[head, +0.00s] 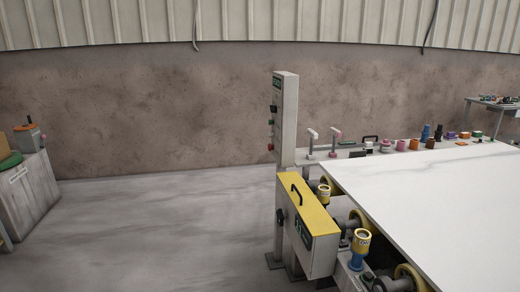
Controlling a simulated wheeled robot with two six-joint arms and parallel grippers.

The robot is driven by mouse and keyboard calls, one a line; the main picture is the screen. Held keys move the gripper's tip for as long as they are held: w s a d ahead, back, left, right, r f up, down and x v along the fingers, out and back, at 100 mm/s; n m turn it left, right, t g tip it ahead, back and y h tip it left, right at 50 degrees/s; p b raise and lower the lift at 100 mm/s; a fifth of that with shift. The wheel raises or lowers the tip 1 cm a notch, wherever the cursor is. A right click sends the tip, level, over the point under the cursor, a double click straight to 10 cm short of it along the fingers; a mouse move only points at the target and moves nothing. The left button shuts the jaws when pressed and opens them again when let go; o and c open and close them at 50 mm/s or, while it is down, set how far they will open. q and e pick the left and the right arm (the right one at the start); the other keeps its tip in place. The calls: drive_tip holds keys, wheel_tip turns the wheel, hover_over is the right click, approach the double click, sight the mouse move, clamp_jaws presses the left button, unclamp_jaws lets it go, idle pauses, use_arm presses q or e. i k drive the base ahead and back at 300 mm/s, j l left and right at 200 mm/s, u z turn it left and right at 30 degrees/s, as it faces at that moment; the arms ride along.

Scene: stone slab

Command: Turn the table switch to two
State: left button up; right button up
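A yellow-topped grey box (309,212) with a black handle stands at the near end of the machine table in the head view. A small dark round knob (281,217), possibly the table switch, is on the box's left side. Its markings and setting are too small to read. A tall grey control column (286,120) rises behind the box, with small dark and red controls (271,134) on its left side. Neither of my grippers is in view.
A white stone slab (430,200) covers the table at the right, with rollers and yellow-capped parts below its near edge. Several coloured tool pieces line the far rail. A grey cabinet (28,196) stands at the far left. The floor (150,240) between is clear.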

sight(273, 109)
drive_tip(key=i+j+z, duration=0.2)
drive_tip(key=i, duration=0.5)
drive_tip(key=i+z, duration=0.2)
drive_tip(key=z, duration=0.35)
drive_tip(key=i+j+z, duration=0.15)
drive_tip(key=i+j, duration=0.15)
drive_tip(key=i+j+z, duration=0.15)
drive_tip(key=j, duration=0.25)
drive_tip(key=i+j+z, duration=0.2)
drive_tip(key=i+j, duration=0.2)
drive_tip(key=i+j+z, duration=0.15)
drive_tip(key=j, duration=0.25)
drive_tip(key=i, duration=0.05)
